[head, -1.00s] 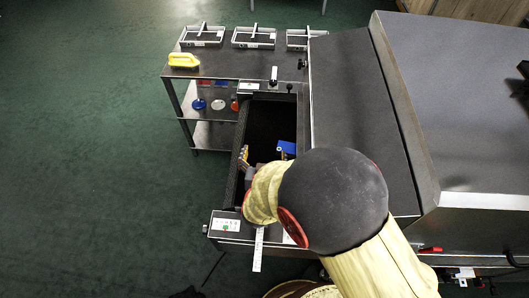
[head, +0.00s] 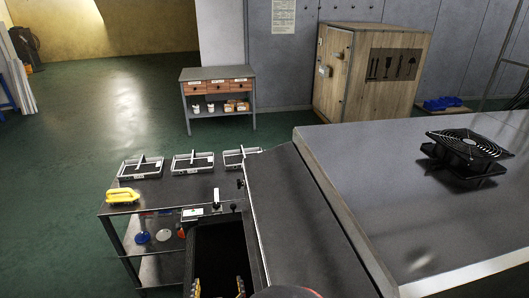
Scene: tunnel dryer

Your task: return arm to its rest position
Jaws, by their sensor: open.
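My gripper (head: 219,287) shows at the bottom edge of the head view. Its two fingertips, with yellow and dark marks, stand apart over the dark belt (head: 222,250) of the dryer's infeed. It is open, and nothing shows between the fingertips. A small dark rounded part of my arm (head: 287,292) shows just right of it. The rest of the arm is below the frame.
A grey steel cart (head: 165,196) with several framed trays and a yellow-handled tool (head: 122,196) stands left of the belt. The dryer housing (head: 400,200), with a black fan (head: 467,150) on top, fills the right. Open green floor (head: 50,200) lies left.

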